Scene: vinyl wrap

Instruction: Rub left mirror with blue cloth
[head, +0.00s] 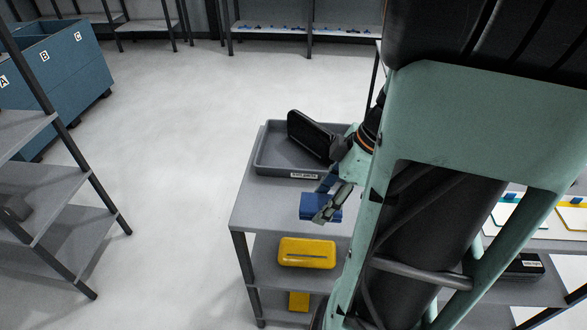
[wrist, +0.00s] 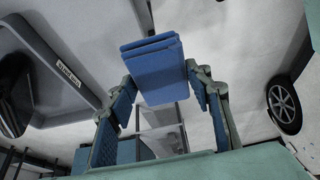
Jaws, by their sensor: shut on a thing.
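My gripper (head: 325,208) is shut on the folded blue cloth (head: 312,206), above the front part of the grey table top (head: 262,208). In the wrist view, the blue cloth (wrist: 154,68) sits between the two fingertips of my gripper (wrist: 160,85). A black mirror (head: 308,136) stands tilted in the grey tray (head: 272,160) at the back of the table, behind the cloth and apart from it. My arm hides the mirror's right end. The mirror (wrist: 14,95) and the labelled tray (wrist: 92,98) show at the left of the wrist view.
A yellow case (head: 307,253) lies on the shelf below the table top. A grey shelf rack (head: 60,215) and a blue lettered bin (head: 70,75) stand at the left. The floor (head: 170,130) between is clear. My arm blocks much of the right side.

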